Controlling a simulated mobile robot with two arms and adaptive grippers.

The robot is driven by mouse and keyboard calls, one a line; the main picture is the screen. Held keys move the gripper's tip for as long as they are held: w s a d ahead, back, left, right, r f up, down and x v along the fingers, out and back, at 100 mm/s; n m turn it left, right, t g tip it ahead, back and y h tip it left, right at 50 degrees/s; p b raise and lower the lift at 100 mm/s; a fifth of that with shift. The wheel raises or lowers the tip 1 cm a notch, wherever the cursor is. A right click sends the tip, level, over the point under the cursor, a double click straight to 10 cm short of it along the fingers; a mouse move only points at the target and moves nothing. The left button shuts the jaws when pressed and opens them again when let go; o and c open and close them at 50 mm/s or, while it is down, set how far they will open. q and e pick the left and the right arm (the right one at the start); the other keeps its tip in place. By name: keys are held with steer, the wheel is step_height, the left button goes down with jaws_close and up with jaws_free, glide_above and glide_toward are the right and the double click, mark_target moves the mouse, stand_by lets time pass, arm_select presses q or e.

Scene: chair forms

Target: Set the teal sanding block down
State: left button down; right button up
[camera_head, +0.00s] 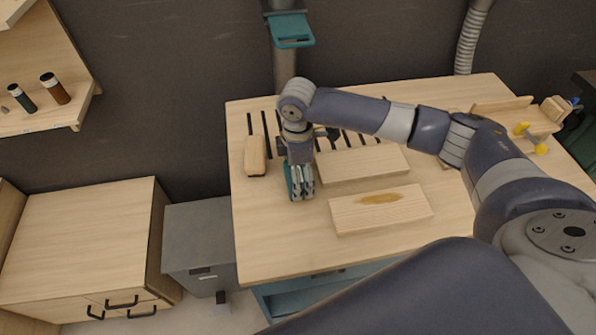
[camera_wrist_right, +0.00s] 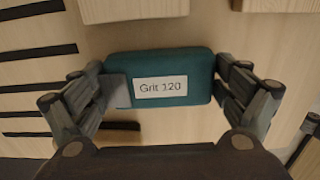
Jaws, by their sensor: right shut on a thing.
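The teal sanding block (camera_wrist_right: 160,66) has a white label reading "Grit 120". My right gripper (camera_wrist_right: 165,100) is shut on it, with a finger at each end of the block in the wrist view. In the head view my right gripper (camera_head: 300,190) points down over the left part of the wooden workbench (camera_head: 275,240), and a teal edge of the block (camera_head: 289,180) shows beside the fingers. I cannot tell whether the block touches the bench top. My left gripper is not in view.
A wooden block with a dark underside (camera_head: 255,154) lies left of the gripper. A plain board (camera_head: 362,163) and a board with a brown patch (camera_head: 380,208) lie to its right. Dark slots (camera_head: 268,132) line the back. The bench's front left is clear.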

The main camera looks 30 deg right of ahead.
steer(key=shift+f, duration=0.1)
steer(key=o, duration=0.6)
steer(key=shift+o, duration=0.2)
